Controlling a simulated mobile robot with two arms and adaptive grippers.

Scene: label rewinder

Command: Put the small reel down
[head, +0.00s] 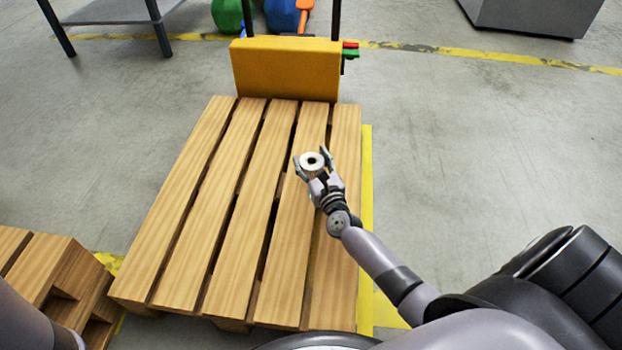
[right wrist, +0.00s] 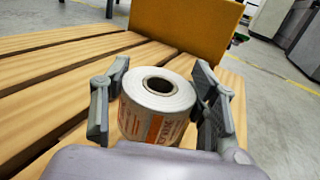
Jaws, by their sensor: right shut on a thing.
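The small reel (head: 312,161) is a white roll with a dark round hole in its core. In the right wrist view the small reel (right wrist: 158,100) stands upright, with orange print on its side. My right gripper (head: 314,163) is shut on it, with one finger on each side, over the right part of the wooden pallet (head: 231,230). In the right wrist view my right gripper (right wrist: 160,105) frames the reel. I cannot tell whether the reel touches the slats. My left gripper is not in view; only part of my left arm shows at the lower left.
A yellow pallet-jack body (head: 286,68) stands at the pallet's far end. Another wooden pallet stack (head: 50,270) is at the lower left. A table (head: 110,14) stands at the upper left and a grey cabinet (head: 530,14) at the upper right. Most of the slats are bare.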

